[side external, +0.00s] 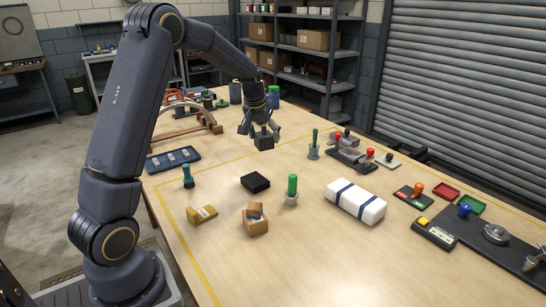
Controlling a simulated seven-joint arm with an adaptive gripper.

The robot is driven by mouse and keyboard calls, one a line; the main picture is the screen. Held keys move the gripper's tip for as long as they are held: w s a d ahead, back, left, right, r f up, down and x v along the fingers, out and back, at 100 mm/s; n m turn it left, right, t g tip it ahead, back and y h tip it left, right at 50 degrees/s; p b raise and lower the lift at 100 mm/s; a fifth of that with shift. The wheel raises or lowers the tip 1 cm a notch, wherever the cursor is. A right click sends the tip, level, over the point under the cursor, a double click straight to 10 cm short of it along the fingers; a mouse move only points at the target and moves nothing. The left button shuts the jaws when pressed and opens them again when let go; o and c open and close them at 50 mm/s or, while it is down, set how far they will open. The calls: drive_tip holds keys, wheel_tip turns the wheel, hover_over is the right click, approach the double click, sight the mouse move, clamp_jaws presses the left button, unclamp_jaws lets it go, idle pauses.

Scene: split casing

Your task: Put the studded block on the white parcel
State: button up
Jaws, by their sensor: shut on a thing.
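My gripper (262,132) is above the middle of the table, pointing down, shut on a dark grey block (264,143). The block appears held clear of the tabletop; any studs on it are too small to make out, and its upper part is hidden by the fingers. The white parcel (343,196), a long rounded pack with two dark blue bands, lies on the table to the right and nearer the camera. My gripper is apart from the parcel, behind and to its left. The parcel's top is bare.
A flat black box (255,182), a green-handled tool (292,188) and an open cardboard box (255,220) stand left of the parcel. Another green-handled tool (314,146) and a red-knobbed device (350,156) stand behind it. The tabletop in front is clear.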

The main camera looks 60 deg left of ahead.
drive_tip(key=shift+s+d+r, duration=0.25)
drive_tip(key=shift+s+r, duration=0.05)
drive_tip(key=shift+s, duration=0.35)
drive_tip(key=w+d+r+m+t+h, duration=0.1)
drive_tip(key=d+r+m, duration=0.2)
drive_tip(key=d, duration=1)
drive_tip(key=d+r+m+h, duration=0.15)
drive_tip(key=d+m, duration=0.25)
drive_tip(key=d, duration=0.8)
approach(361, 191)
drive_tip(key=shift+w, duration=0.5)
drive_tip(key=shift+w+f, duration=0.5)
drive_tip(key=shift+f, duration=1.55)
drive_tip(key=shift+f, duration=0.1)
drive_tip(key=o, duration=1.8)
drive_tip(key=shift+f, duration=0.2)
